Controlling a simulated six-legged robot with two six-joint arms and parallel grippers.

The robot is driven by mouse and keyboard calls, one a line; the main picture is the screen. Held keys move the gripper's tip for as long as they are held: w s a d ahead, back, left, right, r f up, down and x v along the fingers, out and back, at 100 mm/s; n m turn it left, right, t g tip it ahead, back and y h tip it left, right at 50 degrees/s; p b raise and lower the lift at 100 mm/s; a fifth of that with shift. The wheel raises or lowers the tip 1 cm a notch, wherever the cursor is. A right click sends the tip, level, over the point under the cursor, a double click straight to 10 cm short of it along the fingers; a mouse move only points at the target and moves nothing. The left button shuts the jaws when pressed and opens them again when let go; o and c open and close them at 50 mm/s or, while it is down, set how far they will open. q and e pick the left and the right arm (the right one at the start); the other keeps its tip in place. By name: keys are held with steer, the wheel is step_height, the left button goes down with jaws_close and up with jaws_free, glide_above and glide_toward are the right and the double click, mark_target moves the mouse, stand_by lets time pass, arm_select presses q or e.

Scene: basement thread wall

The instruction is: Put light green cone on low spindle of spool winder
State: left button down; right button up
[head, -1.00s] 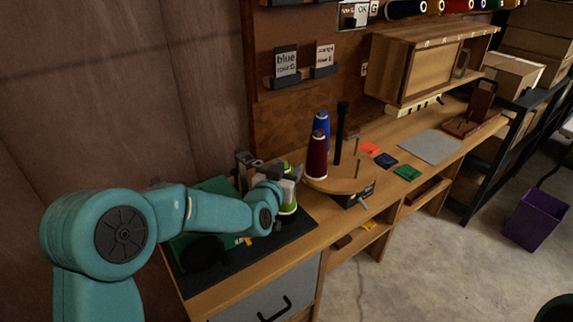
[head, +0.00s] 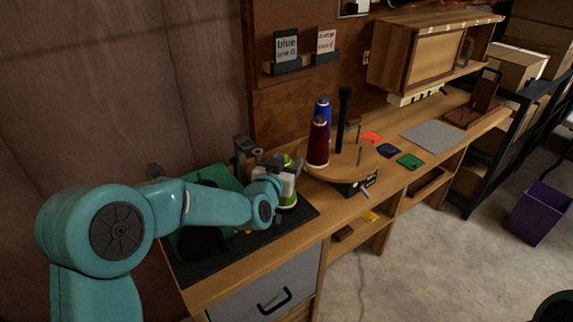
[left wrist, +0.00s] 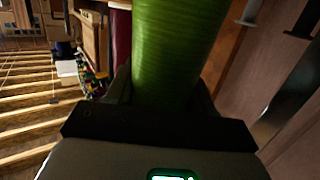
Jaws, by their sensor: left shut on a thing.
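The light green cone (head: 289,202) is at the right end of the dark mat, partly hidden by my left gripper (head: 285,184). My left gripper is shut around it, and the cone's green side (left wrist: 175,50) fills the middle of the left wrist view between the fingers. I cannot tell whether the cone's base touches the mat. A grey machine with a green base (head: 222,178), perhaps the spool winder, stands just left of the gripper; its spindles are hard to make out behind my arm. My right gripper is not in view.
A wall cabinet (head: 420,60) overhangs the bench.

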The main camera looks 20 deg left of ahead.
arm_select(q)
steer(key=shift+f, duration=0.2)
steer(key=shift+f+b, duration=0.15)
steer(key=shift+b, duration=0.2)
steer(key=shift+c, duration=1.7)
jaws_free()
